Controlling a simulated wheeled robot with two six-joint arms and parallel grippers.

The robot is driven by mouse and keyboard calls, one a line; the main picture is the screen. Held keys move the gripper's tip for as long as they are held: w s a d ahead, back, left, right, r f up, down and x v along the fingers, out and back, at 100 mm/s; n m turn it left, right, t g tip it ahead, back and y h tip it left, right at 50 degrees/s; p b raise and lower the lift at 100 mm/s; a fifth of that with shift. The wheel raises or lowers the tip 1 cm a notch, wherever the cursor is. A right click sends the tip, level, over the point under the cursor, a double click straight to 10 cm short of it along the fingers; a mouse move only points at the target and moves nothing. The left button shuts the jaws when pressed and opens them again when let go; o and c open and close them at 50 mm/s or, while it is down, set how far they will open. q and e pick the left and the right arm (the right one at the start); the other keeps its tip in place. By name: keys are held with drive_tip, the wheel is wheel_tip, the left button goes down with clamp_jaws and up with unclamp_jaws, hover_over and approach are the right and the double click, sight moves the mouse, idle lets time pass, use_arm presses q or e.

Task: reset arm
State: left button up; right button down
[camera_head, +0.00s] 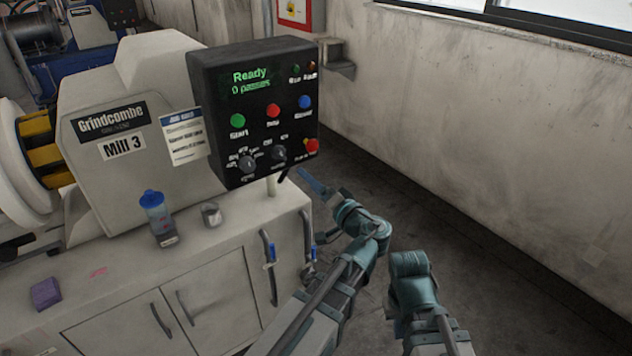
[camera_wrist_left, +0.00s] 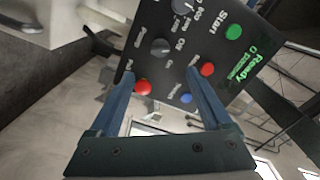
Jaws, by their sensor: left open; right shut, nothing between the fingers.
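My left gripper (camera_head: 316,184) reaches up beside the lower right of the black control panel (camera_head: 218,95) in the head view. In the left wrist view, its two blue fingers (camera_wrist_left: 158,74) are open with nothing held between them. The panel also fills the upper part of the left wrist view (camera_wrist_left: 177,70), turned and seen past the fingers. Its screen reads "Ready" and "0 passes". My right arm shows at the lower right of the head view, but I see no right gripper there.
The panel is on Mill 3 (camera_head: 85,195), above a cabinet with door handles. The floor to the right, by the wall, is clear.

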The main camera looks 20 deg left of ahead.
use_arm(q)
drive_tip(key=shift+a, duration=0.1)
drive_tip(key=shift+f, duration=0.1)
drive_tip(key=s+d+f+g+h+p, duration=0.3)
drive_tip(key=s+f+g+h, duration=0.4)
drive_tip(key=f, duration=0.5)
drive_tip(key=s+d+f+m+g+h+p, duration=0.1)
drive_tip(key=s+d+f+g+h, duration=0.3)
drive_tip(key=s+d, duration=0.8)
drive_tip(key=shift+s+d+f+m+h, duration=0.15)
drive_tip(key=shift+s+f+m+h, duration=0.35)
drive_tip(key=shift+f+m+h, duration=0.45)
drive_tip(key=shift+r+n, duration=0.2)
drive_tip(key=shift+n, duration=0.05)
